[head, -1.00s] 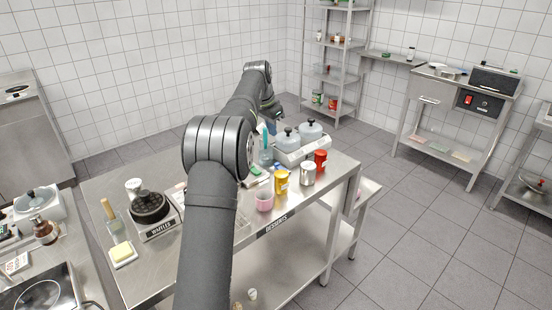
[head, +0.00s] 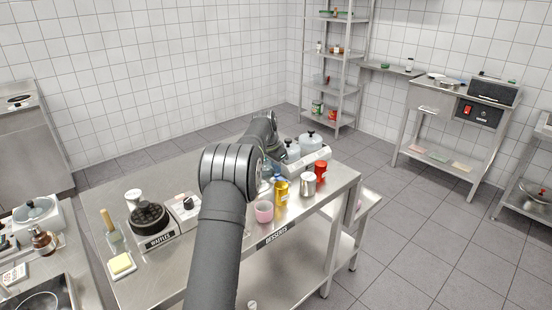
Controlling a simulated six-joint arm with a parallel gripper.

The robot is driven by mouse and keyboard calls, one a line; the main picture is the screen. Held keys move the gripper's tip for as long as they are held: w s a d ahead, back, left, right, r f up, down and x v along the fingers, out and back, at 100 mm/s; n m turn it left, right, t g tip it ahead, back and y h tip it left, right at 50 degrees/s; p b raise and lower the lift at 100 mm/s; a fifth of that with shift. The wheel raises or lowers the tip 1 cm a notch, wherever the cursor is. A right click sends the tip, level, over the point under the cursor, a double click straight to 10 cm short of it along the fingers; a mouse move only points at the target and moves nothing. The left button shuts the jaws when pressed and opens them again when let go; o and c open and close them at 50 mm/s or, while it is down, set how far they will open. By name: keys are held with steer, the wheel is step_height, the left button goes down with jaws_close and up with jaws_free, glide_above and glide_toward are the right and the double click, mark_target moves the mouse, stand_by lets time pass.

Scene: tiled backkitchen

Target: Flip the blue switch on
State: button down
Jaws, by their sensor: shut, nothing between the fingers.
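I cannot make out a blue switch for certain. A small blue thing (head: 277,178) shows just behind the yellow can on the steel table (head: 310,215), too small to identify. My arm reaches over the table and bends down at its far end. My gripper (head: 277,157) is at that end, low over the back part of the table, left of the white unit with lidded containers. It is shut and holds nothing. Its fingertips are mostly hidden behind the arm and too small to see clearly.
A yellow can (head: 281,193), a steel can (head: 308,184), a red can (head: 320,171) and a pink cup (head: 264,212) stand near the table's front edge. The container unit (head: 308,157) is behind them. A waffle iron (head: 150,220) is left. A red switch (head: 467,110) is on a side-table appliance.

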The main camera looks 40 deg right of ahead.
steer(key=shift+f, duration=0.45)
steer(key=shift+w, duration=0.1)
steer(key=shift+w+f, duration=0.15)
steer(key=shift+f, duration=0.25)
steer(key=shift+s+r, duration=0.3)
steer(key=shift+s, duration=0.45)
step_height(320, 180, up, 13)
steer(key=w+a, duration=0.2)
steer(key=a, duration=0.1)
steer(key=shift+w+r, duration=0.15)
steer(key=shift+w, duration=0.2)
